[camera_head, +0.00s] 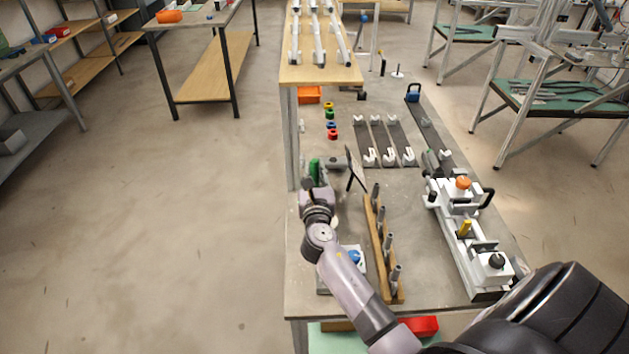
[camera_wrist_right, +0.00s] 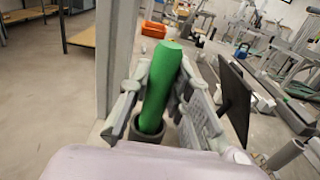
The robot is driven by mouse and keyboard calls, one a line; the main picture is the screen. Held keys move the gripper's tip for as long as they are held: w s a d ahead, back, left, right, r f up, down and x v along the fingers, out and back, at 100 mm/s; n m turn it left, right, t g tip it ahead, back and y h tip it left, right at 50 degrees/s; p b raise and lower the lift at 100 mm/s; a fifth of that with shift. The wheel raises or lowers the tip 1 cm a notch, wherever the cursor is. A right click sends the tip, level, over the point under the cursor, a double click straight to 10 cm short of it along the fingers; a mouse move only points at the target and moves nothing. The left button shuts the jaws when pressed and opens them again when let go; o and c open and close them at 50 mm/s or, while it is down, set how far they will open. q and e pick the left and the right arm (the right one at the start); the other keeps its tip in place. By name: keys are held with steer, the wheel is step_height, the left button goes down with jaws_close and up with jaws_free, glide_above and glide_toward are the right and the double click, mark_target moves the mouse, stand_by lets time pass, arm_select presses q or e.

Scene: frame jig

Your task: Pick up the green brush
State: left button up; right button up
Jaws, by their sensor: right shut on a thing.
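The green brush (camera_head: 314,168) stands at the left edge of the workbench (camera_head: 380,215), seen only in part past my right gripper (camera_head: 318,190). In the right wrist view the brush's green handle (camera_wrist_right: 161,82) stands nearly upright, with its lower end in a dark round holder (camera_wrist_right: 146,132). The fingers of my right gripper (camera_wrist_right: 160,95) are on both sides of the handle and shut on it. The brush's lower end is hidden in the holder. My left gripper is not in view.
A dark tilted plate on a stand (camera_head: 355,168) is just right of the gripper. A wooden rack with grey pegs (camera_head: 380,250) and a white clamp jig (camera_head: 470,240) lie further right. Coloured rings (camera_head: 331,125) and an orange bin (camera_head: 309,95) are behind. A post rises close left.

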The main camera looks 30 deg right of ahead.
jaws_close()
steer(key=shift+r, duration=0.15)
steer(key=shift+r, duration=0.2)
step_height(320, 180, up, 10)
steer(key=p, duration=0.3)
steer(key=shift+f, duration=0.1)
step_height(320, 180, up, 10)
steer(key=shift+f+p, duration=0.2)
steer(key=shift+p, duration=0.25)
